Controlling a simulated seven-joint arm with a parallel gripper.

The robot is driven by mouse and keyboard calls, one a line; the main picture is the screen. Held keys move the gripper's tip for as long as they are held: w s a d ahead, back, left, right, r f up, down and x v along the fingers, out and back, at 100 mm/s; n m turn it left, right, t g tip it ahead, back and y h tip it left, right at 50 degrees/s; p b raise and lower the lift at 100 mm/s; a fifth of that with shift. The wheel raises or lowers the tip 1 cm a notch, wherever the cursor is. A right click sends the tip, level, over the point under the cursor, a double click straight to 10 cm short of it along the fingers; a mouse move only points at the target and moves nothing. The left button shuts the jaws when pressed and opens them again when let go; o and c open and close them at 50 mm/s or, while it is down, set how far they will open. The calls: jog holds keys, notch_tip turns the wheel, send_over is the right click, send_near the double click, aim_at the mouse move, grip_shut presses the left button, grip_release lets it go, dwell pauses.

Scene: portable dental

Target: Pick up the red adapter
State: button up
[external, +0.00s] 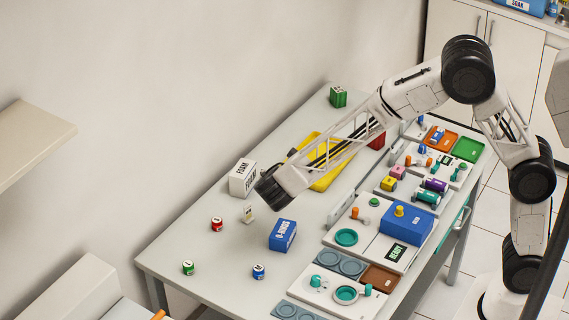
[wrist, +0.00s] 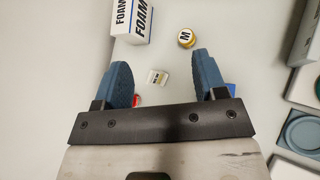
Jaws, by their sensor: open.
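A small red cylinder with a pale label (external: 217,224), which looks like the red adapter, stands on the grey table in the external view, left of the small white card holder. In the wrist view only a sliver of red (wrist: 138,99) shows beside my left finger; the rest is hidden. My gripper (wrist: 163,65) is open with nothing between its blue fingers. It is above the table, up and right of the red cylinder in the external view, where its fingers are hard to make out.
The white card holder (external: 248,213) shows between my fingers in the wrist view (wrist: 157,77). A FOAM box (external: 243,178), blue box (external: 283,236), green cylinder (external: 188,268) and blue cylinder (external: 259,271) stand nearby. Trays line the table's right side.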

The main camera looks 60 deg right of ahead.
aim_at(218, 222)
jog(key=w+a+f+n+t, duration=0.1)
jog(key=w+a+f+n, duration=0.1)
jog(key=w+a+f, duration=0.1)
jog(key=w+a+f+n+t, duration=0.1)
jog(key=w+a+f+n, duration=0.2)
jog(key=a+f, duration=0.2)
jog(key=w+a+f+n+t+y, duration=0.1)
jog(key=w+a+f+n+t, duration=0.1)
jog(key=a+f, duration=0.3)
jog(key=shift+w+a+f+n, duration=0.1)
jog(key=shift+w+a+n, duration=0.25)
jog(key=shift+w, duration=0.15)
jog(key=shift+x, duration=1.3)
jog(key=shift+x, duration=2.6)
jog(key=shift+c, duration=0.4)
jog(key=c, duration=0.9)
jog(key=shift+c, duration=0.2)
